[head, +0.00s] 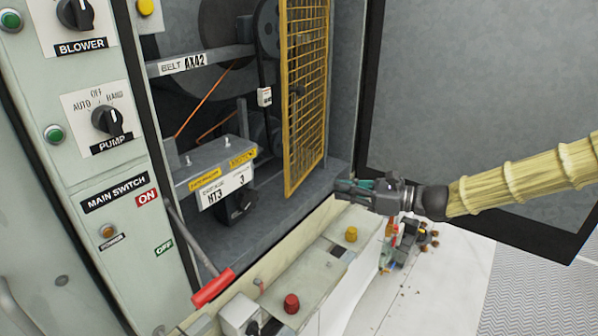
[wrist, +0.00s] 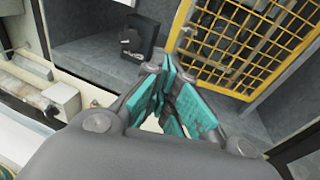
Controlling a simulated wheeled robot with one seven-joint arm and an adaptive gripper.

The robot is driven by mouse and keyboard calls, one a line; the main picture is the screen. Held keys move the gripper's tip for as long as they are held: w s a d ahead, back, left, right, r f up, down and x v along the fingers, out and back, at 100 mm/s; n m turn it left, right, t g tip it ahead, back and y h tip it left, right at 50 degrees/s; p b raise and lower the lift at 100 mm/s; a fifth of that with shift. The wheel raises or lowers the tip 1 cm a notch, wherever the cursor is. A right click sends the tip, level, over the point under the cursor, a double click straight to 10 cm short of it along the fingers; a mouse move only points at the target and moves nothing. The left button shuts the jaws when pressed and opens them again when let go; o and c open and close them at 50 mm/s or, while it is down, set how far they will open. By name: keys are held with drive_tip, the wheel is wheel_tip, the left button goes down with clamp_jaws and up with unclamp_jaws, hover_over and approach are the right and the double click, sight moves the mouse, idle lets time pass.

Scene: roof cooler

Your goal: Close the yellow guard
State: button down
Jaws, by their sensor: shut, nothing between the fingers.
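The yellow guard (head: 306,95) is a mesh panel standing swung out at the right side of the machine's opening, with the belt and pulleys uncovered to its left. In the wrist view the guard (wrist: 245,45) fills the upper right. My gripper (head: 350,188) is shut and empty, just right of and below the guard's lower edge. In the wrist view my gripper's teal-padded fingers (wrist: 168,85) point toward the guard's lower left corner. I cannot tell whether they touch it.
A red-handled lever (head: 213,287) sticks out at the front left. A large grey door (head: 470,100) stands open at the right. Small items (head: 408,245) lie on the white surface below my gripper.

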wheel_tip(320, 180, up, 4)
drive_tip(key=w+d, duration=0.1)
drive_tip(key=p, duration=0.4)
approach(285, 158)
drive_tip(key=shift+m+t+y, duration=0.3)
drive_tip(key=shift+t+y, duration=0.1)
drive_tip(key=shift+w+a+f, duration=0.3)
drive_tip(key=shift+w+a, duration=0.25)
drive_tip(key=shift+a, duration=0.4)
drive_tip(key=shift+w+a+f, duration=0.35)
drive_tip(key=shift+w+a, duration=0.25)
drive_tip(key=shift+a, duration=0.3)
drive_tip(key=shift+w+a+f, duration=0.3)
drive_tip(key=shift+w+a, duration=0.25)
drive_tip(key=shift+a, duration=0.4)
drive_tip(key=shift+w+a+f+b, duration=0.2)
drive_tip(key=shift+a+b, duration=0.1)
drive_tip(key=shift+a, duration=0.15)
drive_tip(key=b+x, duration=0.3)
drive_tip(key=x, duration=0.1)
drive_tip(key=shift+a, duration=0.1)
drive_tip(key=shift+w+a, duration=0.25)
drive_tip(key=shift+a, duration=0.05)
drive_tip(key=shift+r, duration=0.3)
drive_tip(key=shift+a+r, duration=0.1)
